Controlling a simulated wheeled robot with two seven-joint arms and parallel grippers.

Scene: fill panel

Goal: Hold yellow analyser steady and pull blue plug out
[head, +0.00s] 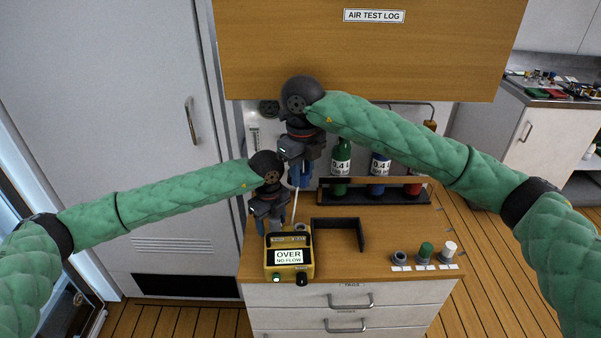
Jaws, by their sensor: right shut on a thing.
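The yellow analyser (289,272) stands on the front left of the wooden counter, its screen reading OVER NO FLOW. My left gripper (270,228) points down at the analyser's back left edge; its fingertips are partly hidden, so I cannot tell whether they touch or grip it. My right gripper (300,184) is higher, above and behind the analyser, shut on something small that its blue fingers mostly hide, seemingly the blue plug. A thin pale line (295,205) runs down from near its fingers toward the analyser. A grey round port (301,227) shows at the analyser's back.
A black bracket (358,237) lies right of the analyser. A grey ring (400,257), a green plug (426,250) and a white plug (450,248) stand at front right. Green (341,158) and blue (380,163) bottles stand in a rack behind. A wooden panel (370,50) overhangs.

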